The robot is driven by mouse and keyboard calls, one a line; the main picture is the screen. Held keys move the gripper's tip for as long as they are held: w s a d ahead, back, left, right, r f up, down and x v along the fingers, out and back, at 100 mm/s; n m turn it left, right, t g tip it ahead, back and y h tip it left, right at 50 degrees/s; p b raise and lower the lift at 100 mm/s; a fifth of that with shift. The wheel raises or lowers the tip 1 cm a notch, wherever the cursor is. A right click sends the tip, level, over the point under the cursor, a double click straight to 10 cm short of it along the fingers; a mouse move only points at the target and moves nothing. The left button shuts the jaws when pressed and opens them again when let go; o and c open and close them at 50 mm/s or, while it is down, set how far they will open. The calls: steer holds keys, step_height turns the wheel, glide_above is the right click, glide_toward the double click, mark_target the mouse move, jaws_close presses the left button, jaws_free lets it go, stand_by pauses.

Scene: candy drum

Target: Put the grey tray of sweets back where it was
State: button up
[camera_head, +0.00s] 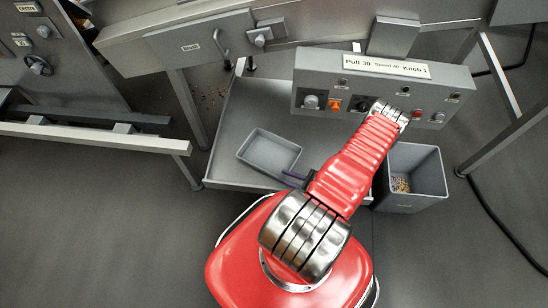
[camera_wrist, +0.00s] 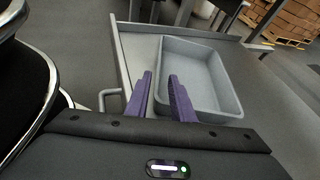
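The grey tray (camera_head: 270,152) sits on a grey shelf under the control box in the head view, and its inside looks empty. It also shows in the wrist view as a shallow grey tray (camera_wrist: 210,85). My gripper (camera_wrist: 160,78) has two purple fingers with a visible gap between them. They are at the tray's near-left wall, which appears to pass between the fingertips; I cannot tell whether they touch it. In the head view only a little of my gripper (camera_head: 294,175) shows beside the tray's lower right corner, with the rest hidden by my red arm.
A deep grey bin (camera_head: 422,165) at the right has small coloured sweets at its bottom. The control box (camera_head: 455,80) with buttons and knobs stands above the shelf (camera_head: 225,172). Metal legs and rails flank it; open floor lies at the left.

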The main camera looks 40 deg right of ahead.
steer(key=w+d+r+n+g+y, duration=0.15)
steer(key=w+r+n, duration=0.25)
steer(key=r, duration=0.4)
steer(key=w+r+n+g+y, duration=0.25)
steer(key=w+r+n, duration=0.2)
steer(key=r, duration=0.35)
steer(key=w+a+r+n+g+y, duration=0.1)
steer(key=w+a+r+n+g, duration=0.15)
steer(key=r, duration=0.45)
steer(key=w+a+r+n+g, duration=0.1)
steer(key=w+a+r+n, duration=0.15)
steer(key=r, duration=0.45)
steer(key=w+a+r+n+g+y, duration=0.1)
steer(key=a+r+n, duration=0.3)
steer(key=r, duration=0.2)
steer(key=s+a+r+n+h, duration=0.3)
steer(key=s+a+r+n, duration=0.1)
steer(key=r, duration=0.6)
steer(key=s+a+r+n+h, duration=0.3)
steer(key=s+a+r+n, duration=0.1)
steer(key=a+r, duration=0.5)
steer(key=s+a+r+n+h, duration=0.3)
steer(key=s+a+r+n, duration=0.2)
steer(key=r, duration=0.5)
steer(key=shift+a+r+n+t, duration=0.45)
steer(key=shift+a+n, duration=0.25)
steer(key=shift+n, duration=0.15)
